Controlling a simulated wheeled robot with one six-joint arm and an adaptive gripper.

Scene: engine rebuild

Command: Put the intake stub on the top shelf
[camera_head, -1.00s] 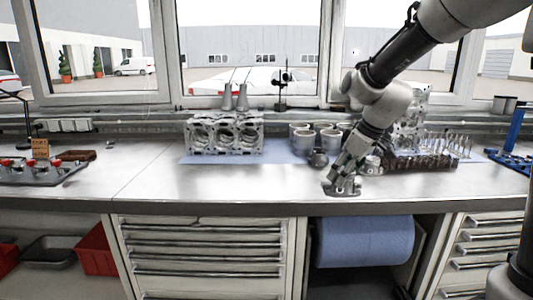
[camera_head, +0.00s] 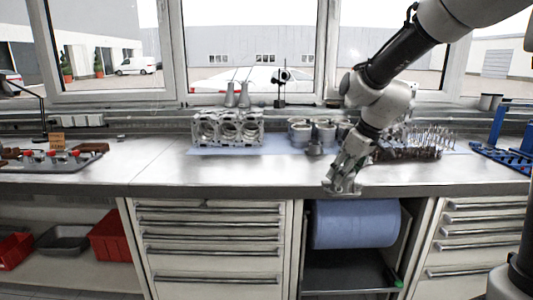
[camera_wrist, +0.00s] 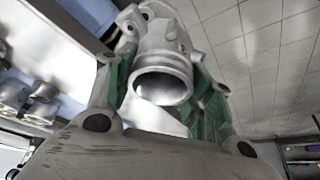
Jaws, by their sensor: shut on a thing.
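My gripper (camera_head: 343,184) is in front of the workbench, its tip overlapping the bench's front edge in the head view. In the wrist view, my gripper (camera_wrist: 155,95) is shut on the intake stub (camera_wrist: 163,62), a grey metal tube with a round open mouth facing the camera. The green-sided fingers stand on both sides of it. In the head view the stub (camera_head: 341,187) is a small grey shape at the fingertips, hard to tell from the gripper. I cannot single out a top shelf in these views.
The workbench (camera_head: 150,178) carries an engine block (camera_head: 228,131), several cylinders (camera_head: 300,133), a camshaft row and a blue rack (camera_head: 503,145). Below are drawers (camera_head: 212,240), a blue paper roll (camera_head: 355,224) and a red bin (camera_head: 110,236). The bench's front middle is clear.

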